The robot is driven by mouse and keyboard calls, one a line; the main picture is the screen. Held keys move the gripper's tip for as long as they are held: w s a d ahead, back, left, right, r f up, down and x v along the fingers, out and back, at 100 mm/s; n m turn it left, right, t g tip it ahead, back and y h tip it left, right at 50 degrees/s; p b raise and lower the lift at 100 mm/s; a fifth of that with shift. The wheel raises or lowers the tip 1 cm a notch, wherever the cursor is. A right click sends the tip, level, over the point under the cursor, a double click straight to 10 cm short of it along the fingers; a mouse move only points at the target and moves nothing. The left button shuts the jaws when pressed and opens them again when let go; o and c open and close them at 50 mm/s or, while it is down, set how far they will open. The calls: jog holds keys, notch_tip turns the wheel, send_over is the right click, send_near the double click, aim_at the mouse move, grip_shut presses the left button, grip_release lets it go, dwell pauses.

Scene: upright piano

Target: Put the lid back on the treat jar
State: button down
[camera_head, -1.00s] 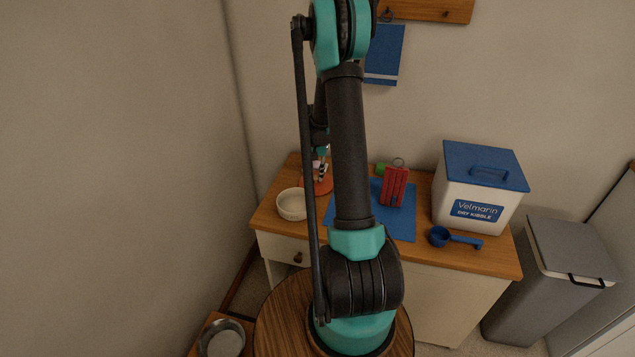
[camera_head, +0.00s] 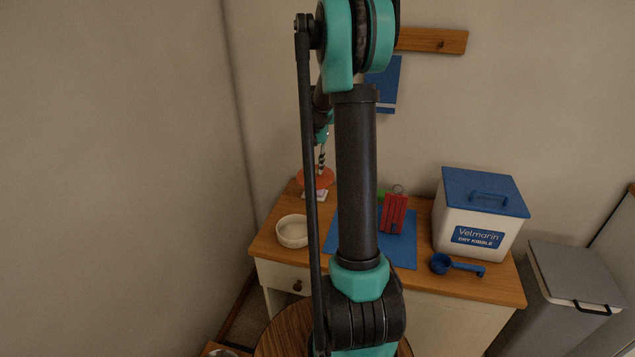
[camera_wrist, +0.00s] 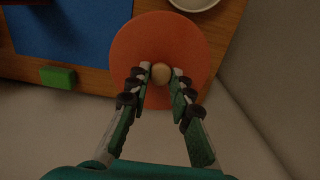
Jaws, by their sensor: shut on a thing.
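The lid (camera_head: 309,182) is an orange disc with a round tan knob (camera_wrist: 161,74). My gripper (camera_wrist: 161,71) is shut on the knob, with one finger on each side. In the head view my gripper (camera_head: 321,163) is above the lid, which is held up over the back left of the cabinet top. A small pale thing (camera_head: 315,195) shows just below the lid; I cannot tell what it is. I cannot make out the treat jar for sure; my arm and the lid hide part of the cabinet top.
A white bowl (camera_head: 292,232) stands at the cabinet's front left. A blue mat (camera_head: 401,250) bears a red slotted item (camera_head: 393,213); a green block (camera_wrist: 57,77) is behind it. To the right are a blue scoop (camera_head: 441,263) and a white kibble bin (camera_head: 457,213).

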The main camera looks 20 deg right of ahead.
aim_at(315, 169)
notch_tip(315, 169, up, 4)
jog(key=shift+f, duration=0.15)
jog(key=shift+s+a, duration=0.1)
jog(key=shift+a, duration=0.05)
jog(key=s+a+f+g, duration=0.1)
jog(key=s+a+f, duration=0.8)
jog(key=a, duration=0.1)
jog(key=shift+y, duration=0.3)
jog(key=shift+a+f, duration=0.1)
jog(key=shift+f, duration=2.95)
jog(key=shift+f, duration=0.2)
jog(key=c, duration=0.8)
grip_release()
jog(key=shift+r, duration=3.5)
